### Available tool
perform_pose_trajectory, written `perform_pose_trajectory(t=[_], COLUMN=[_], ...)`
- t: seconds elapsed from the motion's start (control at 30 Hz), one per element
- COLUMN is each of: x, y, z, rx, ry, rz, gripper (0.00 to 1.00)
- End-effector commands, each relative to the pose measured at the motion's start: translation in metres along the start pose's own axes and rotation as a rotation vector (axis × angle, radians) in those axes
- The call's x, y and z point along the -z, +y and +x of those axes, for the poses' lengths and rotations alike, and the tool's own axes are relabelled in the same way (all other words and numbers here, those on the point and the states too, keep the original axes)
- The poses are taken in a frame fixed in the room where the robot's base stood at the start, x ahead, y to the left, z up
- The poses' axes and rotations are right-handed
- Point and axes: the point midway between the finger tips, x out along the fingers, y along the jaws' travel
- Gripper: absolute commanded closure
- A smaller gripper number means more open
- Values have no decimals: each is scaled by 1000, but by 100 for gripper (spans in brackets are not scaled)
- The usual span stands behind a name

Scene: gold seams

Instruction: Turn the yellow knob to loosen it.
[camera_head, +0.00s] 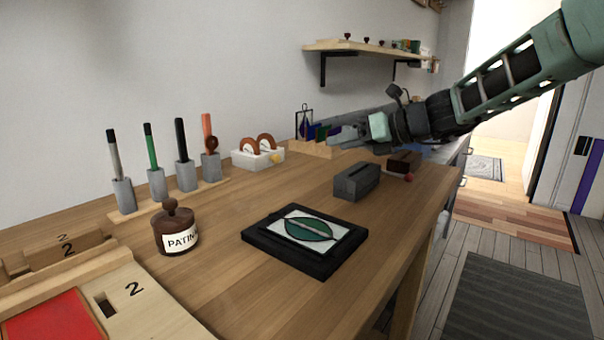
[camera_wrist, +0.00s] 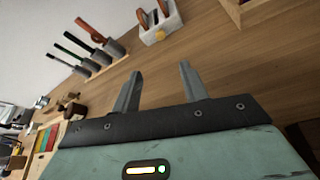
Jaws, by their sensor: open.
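The yellow knob (camera_head: 276,157) is small and sits on the front of a white holder (camera_head: 246,160) near the wall. Two brown rings stand in the holder. In the wrist view the yellow knob (camera_wrist: 158,36) is on the white holder (camera_wrist: 166,20) at the top, beyond the fingertips. My gripper (camera_wrist: 161,69) is open, with nothing between its fingers. In the head view my gripper (camera_head: 347,136) is to the right of the knob, apart from it, above the table.
A row of tools in grey stands (camera_head: 158,184) is left of the holder. A brown patina jar (camera_head: 176,232), a black tray (camera_head: 262,238) and a grey slotted block (camera_head: 356,184) stand on the wooden table (camera_head: 225,290). A wooden rack (camera_head: 313,148) is near my gripper.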

Motion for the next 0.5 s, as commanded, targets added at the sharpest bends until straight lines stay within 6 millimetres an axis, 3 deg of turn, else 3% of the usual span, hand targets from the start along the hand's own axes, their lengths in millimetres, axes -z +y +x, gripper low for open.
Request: perform_pose_trajectory(t=[0.17, 0.5], x=[-1, 0], y=[-2, -1], z=[14, 82], rx=[-2, -2], ry=[-7, -5], rz=[16, 12], gripper=[56, 56])
